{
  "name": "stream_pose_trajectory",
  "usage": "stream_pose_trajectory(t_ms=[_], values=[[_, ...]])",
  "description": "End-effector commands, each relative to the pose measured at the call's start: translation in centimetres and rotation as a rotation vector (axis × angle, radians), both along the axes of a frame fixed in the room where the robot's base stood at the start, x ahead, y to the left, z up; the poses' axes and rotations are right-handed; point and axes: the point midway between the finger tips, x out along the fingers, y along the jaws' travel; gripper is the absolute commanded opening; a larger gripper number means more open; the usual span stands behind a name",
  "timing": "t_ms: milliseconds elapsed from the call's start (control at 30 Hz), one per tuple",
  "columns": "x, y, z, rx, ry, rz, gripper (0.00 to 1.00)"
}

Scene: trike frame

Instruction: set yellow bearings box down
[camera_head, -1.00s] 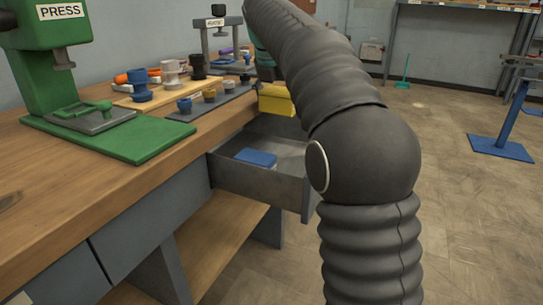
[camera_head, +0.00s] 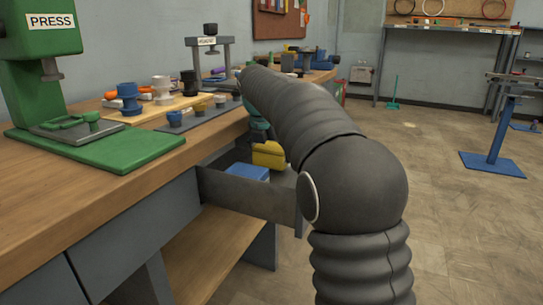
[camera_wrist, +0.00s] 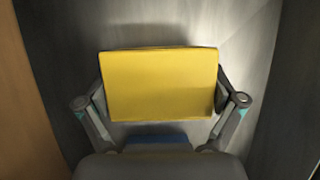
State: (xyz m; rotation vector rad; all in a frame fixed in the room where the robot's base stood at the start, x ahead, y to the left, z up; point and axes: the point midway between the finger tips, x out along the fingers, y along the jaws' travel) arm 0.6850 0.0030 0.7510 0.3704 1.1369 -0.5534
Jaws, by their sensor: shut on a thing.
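The yellow bearings box (camera_head: 268,154) is at the open grey drawer (camera_head: 247,197), toward its far side and behind a blue box (camera_head: 247,172). In the wrist view the yellow box (camera_wrist: 160,85) lies between the two fingers of my gripper (camera_wrist: 160,92), which is shut on it from both sides. The grey drawer floor (camera_wrist: 240,50) shows around it, and part of the blue box (camera_wrist: 157,140) shows just below it. I cannot tell whether the yellow box's underside touches the drawer floor. My arm hides most of my gripper in the head view.
The wooden bench (camera_head: 75,190) stands above and left of the drawer. It carries a green press (camera_head: 40,90), a dark mat (camera_head: 195,116) with small cups, and a grey arch stand (camera_head: 208,60). Open floor lies to the right, with a blue stand (camera_head: 493,150).

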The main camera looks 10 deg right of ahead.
Motion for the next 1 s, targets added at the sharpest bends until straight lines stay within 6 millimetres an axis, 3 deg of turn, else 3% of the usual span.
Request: stream_pose_trajectory(t_ms=[133,233,633,667,1000], values=[[1.7,-0.3,0.1,0.0,0.0,0.0,0.42],[1.6,-0.2,-1.1,0.0,0.0,0.001,0.42],[1.5,-0.2,-1.4,-0.001,-0.001,0.001,0.42],[1.5,-0.2,-1.5,0.0,0.001,0.001,0.98],[1.5,-0.2,-1.4,0.0,0.0,0.001,1.0]])
